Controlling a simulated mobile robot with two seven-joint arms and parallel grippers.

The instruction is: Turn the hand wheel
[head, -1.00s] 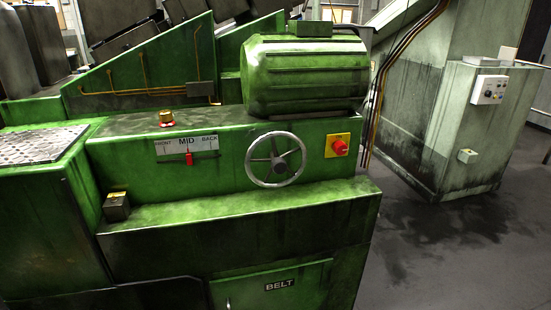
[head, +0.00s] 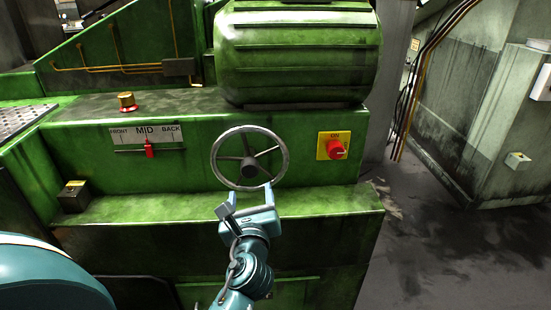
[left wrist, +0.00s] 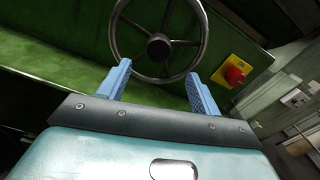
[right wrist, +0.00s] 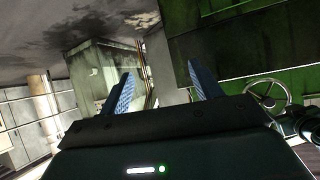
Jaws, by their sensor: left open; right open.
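The hand wheel (head: 249,133) is a grey metal ring with spokes and a dark hub on the front of the green machine. It also shows in the left wrist view (left wrist: 159,47) and small at the right of the right wrist view (right wrist: 267,87). My left gripper (head: 248,198) is open with nothing between its fingers. In the head view its tips are at the wheel's lower rim; whether they touch it I cannot tell. My right gripper (right wrist: 160,88) is open and empty, away from the wheel, and is out of the head view.
A red knob on a yellow plate (head: 334,146) sits right of the wheel. A FRONT/MID/BACK scale (head: 146,135) with a red pointer at MID is on the left. A green ledge (head: 120,206) juts out below, and a ribbed green drum (head: 297,55) is above.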

